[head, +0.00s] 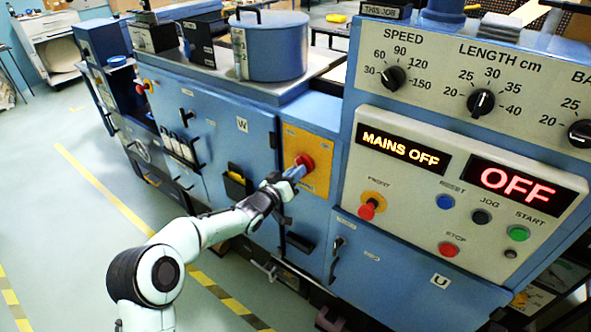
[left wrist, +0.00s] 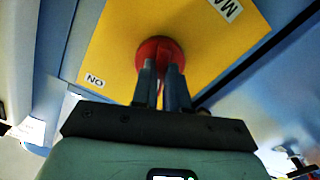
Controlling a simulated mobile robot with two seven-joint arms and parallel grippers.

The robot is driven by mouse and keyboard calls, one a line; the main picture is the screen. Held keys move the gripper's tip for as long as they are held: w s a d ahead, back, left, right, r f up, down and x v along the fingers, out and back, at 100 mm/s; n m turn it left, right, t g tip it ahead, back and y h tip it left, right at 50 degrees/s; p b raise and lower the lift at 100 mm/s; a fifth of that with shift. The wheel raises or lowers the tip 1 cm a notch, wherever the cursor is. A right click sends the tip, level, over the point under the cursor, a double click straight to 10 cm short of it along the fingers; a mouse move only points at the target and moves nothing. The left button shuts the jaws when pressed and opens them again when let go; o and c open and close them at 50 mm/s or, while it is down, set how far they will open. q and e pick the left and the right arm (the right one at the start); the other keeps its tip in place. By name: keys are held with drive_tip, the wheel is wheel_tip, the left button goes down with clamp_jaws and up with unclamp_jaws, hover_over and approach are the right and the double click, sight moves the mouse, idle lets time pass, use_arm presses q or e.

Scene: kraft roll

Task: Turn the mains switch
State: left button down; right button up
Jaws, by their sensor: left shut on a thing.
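The mains switch is a red rotary knob (head: 304,162) on a yellow plate (head: 318,148) on the blue machine's front. In the left wrist view the red knob (left wrist: 159,48) sits on the yellow plate (left wrist: 115,45), which has an "ON" label at lower left and another partly cut-off label at upper right. My left gripper (head: 294,173) is at the knob, and its two dark fingers (left wrist: 160,75) are shut on the knob's grip, which they mostly hide. The display (head: 402,149) reads "MAINS OFF". My right gripper is not in view.
Right of the switch is a control panel with a second display (head: 525,187) reading "OFF", a red knob (head: 368,209) and a green start button (head: 518,233). A black pocket (head: 236,184) is on the door at left. Floor at left is clear.

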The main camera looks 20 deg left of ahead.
use_arm(q)
drive_tip(key=shift+n+p, duration=0.6)
drive_tip(key=shift+n, duration=1.2)
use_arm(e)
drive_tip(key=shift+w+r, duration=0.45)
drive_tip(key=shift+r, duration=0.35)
use_arm(q)
drive_tip(key=c, duration=1.1)
unclamp_jaws()
drive_tip(key=shift+c, duration=0.2)
drive_tip(key=shift+s, duration=0.15)
drive_tip(key=b+v, duration=0.3)
drive_tip(key=v, duration=1)
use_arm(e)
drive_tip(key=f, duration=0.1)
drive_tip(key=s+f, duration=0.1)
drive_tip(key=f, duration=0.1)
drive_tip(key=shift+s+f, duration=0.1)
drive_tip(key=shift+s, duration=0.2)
